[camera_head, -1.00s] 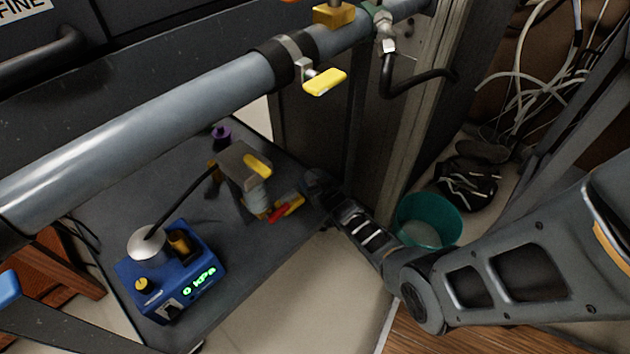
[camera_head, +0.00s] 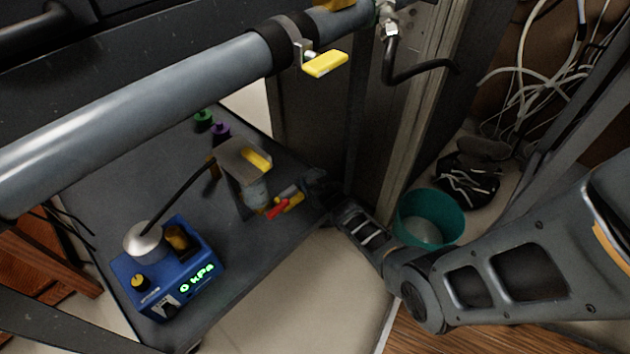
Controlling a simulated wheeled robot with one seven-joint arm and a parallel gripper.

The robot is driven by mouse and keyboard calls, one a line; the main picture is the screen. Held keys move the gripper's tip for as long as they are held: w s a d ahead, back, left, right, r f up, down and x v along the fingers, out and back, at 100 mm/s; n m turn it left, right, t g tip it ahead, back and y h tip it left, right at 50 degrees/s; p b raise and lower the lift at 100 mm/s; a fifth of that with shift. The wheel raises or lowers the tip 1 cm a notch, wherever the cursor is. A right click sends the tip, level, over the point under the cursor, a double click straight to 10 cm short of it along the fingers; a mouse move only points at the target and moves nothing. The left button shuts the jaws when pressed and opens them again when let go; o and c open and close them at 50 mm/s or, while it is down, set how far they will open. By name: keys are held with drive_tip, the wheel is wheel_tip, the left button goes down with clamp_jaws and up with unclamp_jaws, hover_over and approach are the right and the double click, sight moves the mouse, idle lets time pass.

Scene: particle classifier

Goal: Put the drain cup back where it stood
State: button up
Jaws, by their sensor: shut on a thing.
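The drain cup looks to be the small pale bluish cylinder (camera_head: 256,192) on the dark shelf side, roughly upright, directly below a grey block with a yellow part (camera_head: 243,158). I cannot tell whether the cup touches the block above or the shelf below. My gripper (camera_head: 272,203), with red and yellow parts, reaches in from the right and is shut on the cup's side. The far finger and the cup's base are partly hidden.
A blue pressure box (camera_head: 165,270) reading 0 kPa stands at the shelf's front left, with a black hose to the block. Purple (camera_head: 221,130) and green (camera_head: 203,117) pieces stand behind. A thick grey pipe (camera_head: 150,110) crosses above. A teal bucket (camera_head: 430,215) stands at right.

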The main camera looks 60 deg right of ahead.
drive_tip(key=shift+f, duration=0.35)
drive_tip(key=o, duration=1.3)
drive_tip(key=shift+s+r, duration=0.1)
